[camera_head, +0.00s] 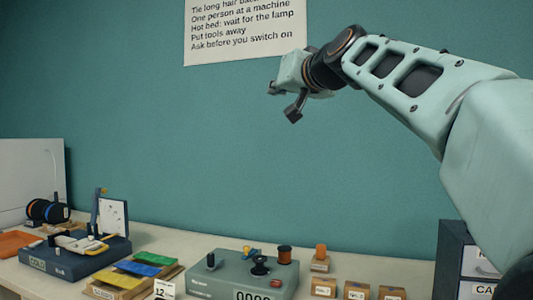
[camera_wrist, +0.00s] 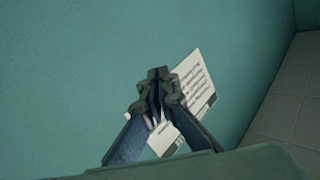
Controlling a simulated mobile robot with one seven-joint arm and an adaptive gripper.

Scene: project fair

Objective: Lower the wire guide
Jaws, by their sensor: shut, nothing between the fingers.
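A grey-green machine (camera_head: 228,278) with a number display reading zeros stands on the bench at bottom centre. On its top are a black lever (camera_head: 211,261), a small yellow and blue part (camera_head: 251,252), a black knob-like part (camera_head: 260,266) and a copper-coloured spool (camera_head: 285,255). I cannot tell for sure which part is the wire guide. My gripper (camera_head: 274,88) is high above the bench, in front of the wall and well apart from the machine. In the wrist view its fingers (camera_wrist: 158,76) meet and hold nothing; the machine is not in that view.
Left of the machine are coloured sheets (camera_head: 138,268) and a dark blue device (camera_head: 62,263). Several small boxes (camera_head: 355,290) stand to its right, near a dark drawer cabinet (camera_head: 452,250). A rules poster (camera_head: 245,28) hangs on the wall. The air between gripper and bench is clear.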

